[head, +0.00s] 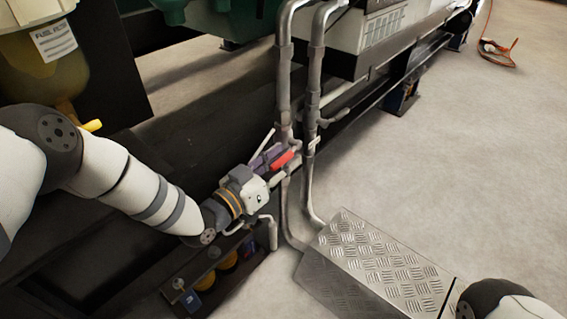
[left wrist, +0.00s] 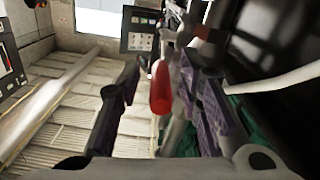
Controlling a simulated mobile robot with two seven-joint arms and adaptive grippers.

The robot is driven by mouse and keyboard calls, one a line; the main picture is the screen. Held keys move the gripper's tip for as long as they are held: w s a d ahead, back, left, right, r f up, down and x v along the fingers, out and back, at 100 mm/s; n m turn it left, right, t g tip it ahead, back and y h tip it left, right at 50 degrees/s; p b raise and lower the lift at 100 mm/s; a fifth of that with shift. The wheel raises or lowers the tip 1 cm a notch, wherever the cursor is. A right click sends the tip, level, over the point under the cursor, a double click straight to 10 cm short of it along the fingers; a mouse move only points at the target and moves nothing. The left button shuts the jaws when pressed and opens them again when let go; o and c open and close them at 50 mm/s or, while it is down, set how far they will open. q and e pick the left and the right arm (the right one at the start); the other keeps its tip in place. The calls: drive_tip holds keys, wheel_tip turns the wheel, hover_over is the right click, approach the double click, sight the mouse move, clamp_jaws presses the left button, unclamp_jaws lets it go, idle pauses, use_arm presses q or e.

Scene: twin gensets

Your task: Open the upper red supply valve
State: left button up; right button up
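The red supply valve handle (head: 283,160) is at the grey vertical pipes in the middle of the head view. In the left wrist view the red handle (left wrist: 161,88) lies between my two fingers, with a visible gap on each side. My left gripper (head: 277,164) is open around the handle and does not appear to touch it; in its wrist view the fingers (left wrist: 160,78) stand apart. The valve body is mostly hidden behind the gripper. Only part of my right arm shows at the bottom right; its gripper is out of view.
Two grey vertical pipes (head: 313,110) run close beyond the left gripper. A metal tread-plate box (head: 385,265) stands at their foot. A dark genset frame (head: 215,100) lies behind the left arm.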

sight(286, 155)
use_arm(q)
drive_tip(key=shift+w+d, duration=0.1)
drive_tip(key=shift+w, duration=0.1)
clamp_jaws()
drive_tip(key=shift+r, duration=0.1)
use_arm(e)
drive_tip(key=shift+r, duration=0.1)
